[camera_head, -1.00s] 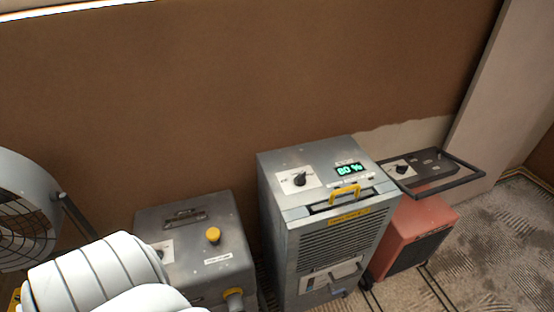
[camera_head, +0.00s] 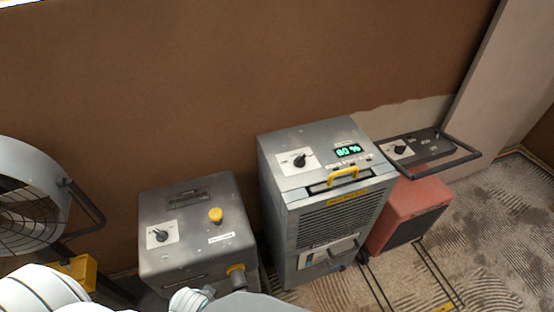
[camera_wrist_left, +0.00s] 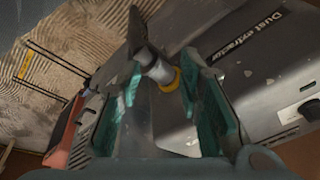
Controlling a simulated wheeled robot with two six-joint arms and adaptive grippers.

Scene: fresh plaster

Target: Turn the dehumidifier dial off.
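The dehumidifier (camera_head: 335,225) is a tall grey metal box in the middle of the head view, with a yellow handle (camera_head: 342,177) and a green display (camera_head: 349,150) that reads about 80 %. Its black dial (camera_head: 300,160) sits on a white plate on the top. The markings and exact pointer direction are too small to read. My left gripper (camera_wrist_left: 160,72) shows in the left wrist view with teal fingers apart. The yellow-ringed hose port (camera_wrist_left: 170,80) of the dust extractor appears between them, and contact cannot be told. My right gripper is not in view.
The grey dust extractor (camera_head: 185,240), with its own dial (camera_head: 160,235) and yellow button (camera_head: 215,214), stands left of the dehumidifier. A red heater (camera_head: 412,205) with a black bar handle stands right. A fan (camera_head: 30,195) is at the left. A brown wall is behind.

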